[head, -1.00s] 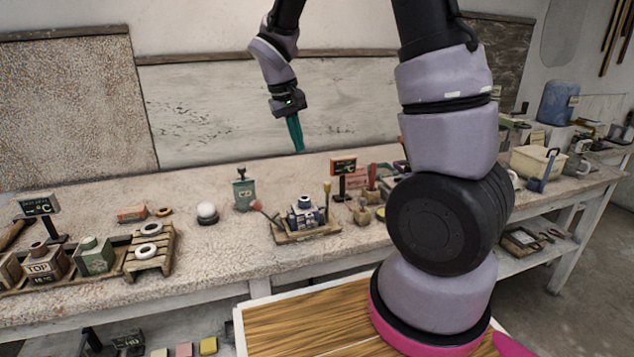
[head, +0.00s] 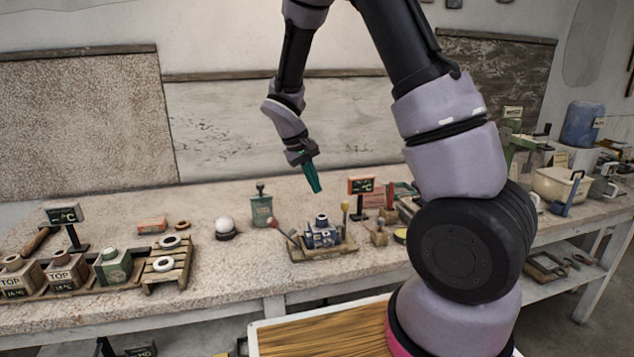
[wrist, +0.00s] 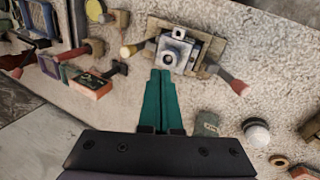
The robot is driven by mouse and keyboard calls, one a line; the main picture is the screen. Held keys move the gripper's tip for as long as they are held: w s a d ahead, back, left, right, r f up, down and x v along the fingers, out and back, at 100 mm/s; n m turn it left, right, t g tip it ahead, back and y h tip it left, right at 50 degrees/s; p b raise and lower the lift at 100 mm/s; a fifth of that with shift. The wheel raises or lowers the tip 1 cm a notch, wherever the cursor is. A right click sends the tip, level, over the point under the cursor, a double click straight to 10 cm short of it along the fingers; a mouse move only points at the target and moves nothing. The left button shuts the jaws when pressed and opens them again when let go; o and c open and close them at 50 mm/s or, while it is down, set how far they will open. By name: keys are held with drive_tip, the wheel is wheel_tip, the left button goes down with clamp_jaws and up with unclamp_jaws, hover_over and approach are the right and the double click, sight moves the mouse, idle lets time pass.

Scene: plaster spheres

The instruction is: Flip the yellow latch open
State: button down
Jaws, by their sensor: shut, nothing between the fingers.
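The blue boxy device (head: 322,236) with a round top sits on a wooden tray (head: 325,254) on the bench. A yellow-tipped lever (head: 345,208), which appears to be the yellow latch, stands roughly upright at its right side. A red-tipped lever (head: 275,224) leans out to the left. My gripper (head: 316,190) is shut and empty, with teal fingers hanging above and behind the device, apart from it. In the wrist view the closed fingertips (wrist: 160,72) point toward the device (wrist: 175,50), with the yellow tip (wrist: 127,51) to their left and the red tip (wrist: 239,87) to their right.
A green canister (head: 262,210) and a white sphere (head: 225,224) stand left of the tray. A wooden rack (head: 167,265) holds white rings farther left.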

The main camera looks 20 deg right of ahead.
hover_over(322, 218)
wheel_tip(322, 218, down, 6)
drive_tip(key=shift+r, duration=0.2)
drive_tip(key=d, duration=0.3)
drive_tip(key=shift+w+f, duration=0.25)
drive_tip(key=shift+f, duration=0.1)
drive_tip(key=shift+w+d, duration=0.1)
drive_tip(key=shift+d, duration=0.45)
